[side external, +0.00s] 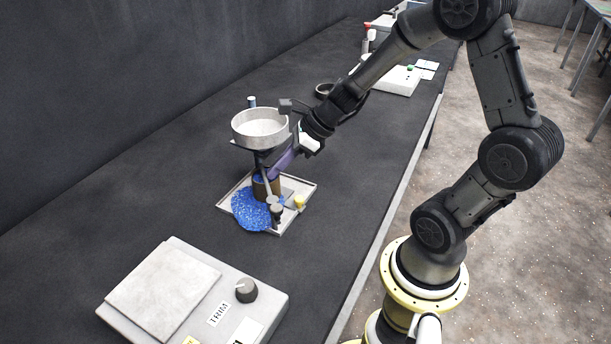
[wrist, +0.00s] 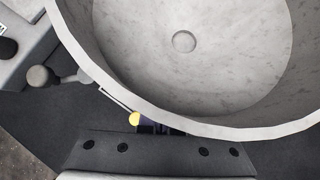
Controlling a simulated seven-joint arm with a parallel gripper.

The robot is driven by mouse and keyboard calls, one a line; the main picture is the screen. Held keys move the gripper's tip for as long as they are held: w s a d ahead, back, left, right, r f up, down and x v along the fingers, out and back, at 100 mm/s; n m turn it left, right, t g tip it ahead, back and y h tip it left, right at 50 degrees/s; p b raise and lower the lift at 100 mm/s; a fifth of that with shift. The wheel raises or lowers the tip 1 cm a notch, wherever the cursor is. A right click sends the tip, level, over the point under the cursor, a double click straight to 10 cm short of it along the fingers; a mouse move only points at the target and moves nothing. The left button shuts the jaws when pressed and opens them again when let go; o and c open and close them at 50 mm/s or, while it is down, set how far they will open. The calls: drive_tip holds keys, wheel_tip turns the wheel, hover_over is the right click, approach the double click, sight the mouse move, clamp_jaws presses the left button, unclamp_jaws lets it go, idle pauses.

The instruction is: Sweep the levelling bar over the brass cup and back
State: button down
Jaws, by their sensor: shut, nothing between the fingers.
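The brass cup (side external: 262,189) stands on a pale tray (side external: 307,187), under a white round bowl (side external: 259,128), with blue granules (side external: 250,209) spilled around its near side. A thin grey bar with a round knob (side external: 272,199), seemingly the levelling bar, crosses in front of the cup; how it lies over the rim is unclear. In the wrist view a grey ball knob on a short rod (wrist: 38,77) shows at left. My gripper (side external: 276,168) is shut and empty, its purple fingers beside the bowl and above the tray. In the wrist view the bowl hides most of the fingers and the cup.
A yellow knob (side external: 299,202) stands at the tray's right side. A grey box with a TRIM dial (side external: 246,290) is in front. The bench is clear left of the tray.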

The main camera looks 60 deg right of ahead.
idle(0.4)
drive_tip(key=shift+s+d+r, duration=0.15)
drive_tip(key=shift+s+d, duration=0.2)
drive_tip(key=shift+d, duration=0.05)
drive_tip(key=d+f+v, duration=0.1)
drive_tip(key=d+v, duration=0.1)
drive_tip(key=v, duration=1)
drive_tip(key=shift+d, duration=0.25)
drive_tip(key=shift+s+f, duration=0.1)
drive_tip(key=shift+s, duration=0.05)
drive_tip(key=shift+s+d+f+n+y, duration=0.2)
drive_tip(key=shift+d+n+y, duration=0.05)
drive_tip(key=shift+n+y, duration=0.4)
drive_tip(key=shift+s+d+f+n+y, duration=0.2)
drive_tip(key=shift+d+f+n+y, duration=0.05)
drive_tip(key=shift+n+y, duration=0.35)
